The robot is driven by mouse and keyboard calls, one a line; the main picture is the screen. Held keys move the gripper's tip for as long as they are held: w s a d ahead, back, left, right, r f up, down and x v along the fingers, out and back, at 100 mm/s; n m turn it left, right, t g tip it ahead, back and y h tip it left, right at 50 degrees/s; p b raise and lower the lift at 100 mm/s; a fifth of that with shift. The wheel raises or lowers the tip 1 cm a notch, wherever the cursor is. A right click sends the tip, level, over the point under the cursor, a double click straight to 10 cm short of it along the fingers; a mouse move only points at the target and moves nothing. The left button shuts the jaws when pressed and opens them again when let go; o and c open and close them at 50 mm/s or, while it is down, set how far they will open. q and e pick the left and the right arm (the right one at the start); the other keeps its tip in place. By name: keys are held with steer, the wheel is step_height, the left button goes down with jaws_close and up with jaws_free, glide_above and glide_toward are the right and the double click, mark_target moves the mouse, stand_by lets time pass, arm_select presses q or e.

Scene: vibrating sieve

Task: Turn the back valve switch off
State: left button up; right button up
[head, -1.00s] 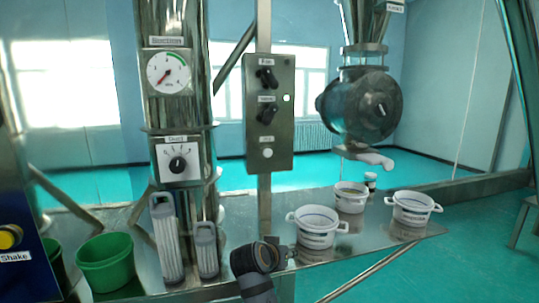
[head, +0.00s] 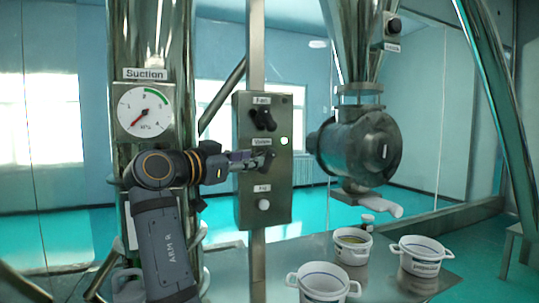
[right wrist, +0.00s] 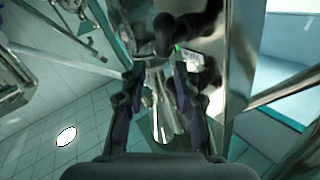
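The steel control panel (head: 241,205) carries an upper black knob labelled something like "Fan" (head: 263,119) and a lower black switch under a "Valve" label (head: 262,142). My right gripper (head: 258,160) reaches in from the left at the lower switch (head: 269,156) and partly covers it. In the right wrist view, my right gripper (right wrist: 158,80) has its fingers apart with a gap between them. A black knob (right wrist: 164,35) shows just beyond the fingertips; contact is unclear. My left gripper is out of view.
A white button (head: 264,204) is lower on the panel. A suction gauge (head: 144,110) on a steel column is at left. A round steel valve body (head: 365,146) is to the right. White tubs (head: 420,256) stand on the bench below.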

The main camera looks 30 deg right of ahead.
mark_target(267, 156)
steer(key=x, duration=0.2)
steer(key=p+x, duration=0.1)
steer(key=x, duration=0.1)
steer(key=shift+w+r, duration=0.1)
steer(key=shift+w, duration=0.15)
steer(key=p+x, duration=0.1)
steer(key=x, duration=0.3)
steer(key=shift+w+d+f+p, duration=0.2)
steer(key=shift+f+p, duration=0.05)
steer(key=shift+p, duration=0.1)
steer(key=shift+d, duration=0.3)
steer(key=shift+w+f, duration=0.1)
steer(key=shift+w, duration=0.05)
steer(key=shift+c, duration=0.4)
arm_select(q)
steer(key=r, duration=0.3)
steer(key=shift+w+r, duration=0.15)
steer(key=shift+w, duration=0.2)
arm_select(e)
jaws_close()
